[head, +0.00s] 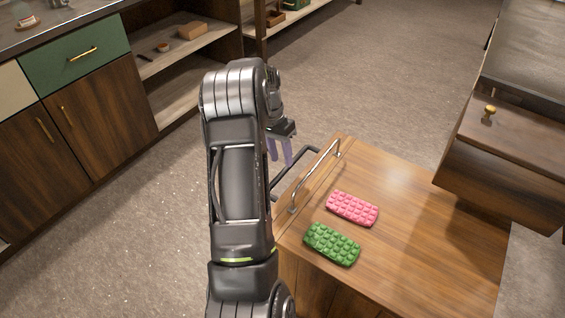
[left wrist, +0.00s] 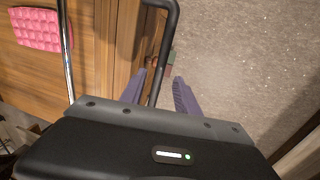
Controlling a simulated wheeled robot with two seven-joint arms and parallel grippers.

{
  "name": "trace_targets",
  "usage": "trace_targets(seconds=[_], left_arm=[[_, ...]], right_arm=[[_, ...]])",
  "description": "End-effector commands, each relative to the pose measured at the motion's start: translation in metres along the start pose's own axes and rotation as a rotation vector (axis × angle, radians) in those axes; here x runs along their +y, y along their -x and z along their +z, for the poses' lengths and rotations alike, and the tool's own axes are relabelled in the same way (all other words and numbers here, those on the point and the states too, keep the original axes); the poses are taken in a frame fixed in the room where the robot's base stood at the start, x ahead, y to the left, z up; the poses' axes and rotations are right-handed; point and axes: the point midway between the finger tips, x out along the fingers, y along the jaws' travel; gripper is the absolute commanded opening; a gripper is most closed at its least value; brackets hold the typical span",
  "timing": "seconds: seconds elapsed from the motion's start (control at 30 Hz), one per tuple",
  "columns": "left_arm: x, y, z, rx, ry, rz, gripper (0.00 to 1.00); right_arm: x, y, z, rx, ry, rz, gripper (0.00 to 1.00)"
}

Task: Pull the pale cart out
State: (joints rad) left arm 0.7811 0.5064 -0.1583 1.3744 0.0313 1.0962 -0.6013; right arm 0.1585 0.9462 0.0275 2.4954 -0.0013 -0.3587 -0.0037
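A wooden cart (head: 420,220) stands in the lower right of the head view, its top a warm brown. A shiny metal rail (head: 316,176) runs along its left edge, and a dark push handle (head: 286,174) sticks out beyond that edge. My left gripper (head: 281,157) is over this handle with its fingers pointing down. In the left wrist view, the dark handle bar (left wrist: 167,45) passes between the two parted purple fingers (left wrist: 159,92), with gaps seen beside it. Contact cannot be told. My right gripper is not in view.
A pink block (head: 352,208) and a green block (head: 332,244) lie on the cart top. A dark cabinet (head: 100,125) with shelves stands at left. A wooden unit with a brass knob (head: 489,112) stands at right, close to the cart. Grey floor (head: 165,215) is clear left of the cart.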

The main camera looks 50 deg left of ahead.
Motion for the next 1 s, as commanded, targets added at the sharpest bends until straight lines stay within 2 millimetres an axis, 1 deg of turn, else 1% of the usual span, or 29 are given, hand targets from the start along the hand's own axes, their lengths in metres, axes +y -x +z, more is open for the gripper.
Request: trace_targets(seconds=[0.03,0.1,0.2,0.3,1.0], left_arm=[[0.0,0.011,-0.001,0.003,0.0,-0.002,0.38],[0.0,0.022,-0.001,0.003,0.0,-0.002,0.38],[0.0,0.033,0.0,0.001,0.0,-0.001,0.38],[0.0,0.038,0.0,0.0,0.0,0.0,0.38],[0.0,0.038,0.0,-0.001,0.001,0.0,0.38]], right_arm=[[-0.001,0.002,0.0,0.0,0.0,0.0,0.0],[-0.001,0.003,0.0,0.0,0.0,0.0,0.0],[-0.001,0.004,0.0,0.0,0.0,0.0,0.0],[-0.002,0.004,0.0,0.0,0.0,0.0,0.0],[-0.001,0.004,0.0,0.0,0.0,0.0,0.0]])
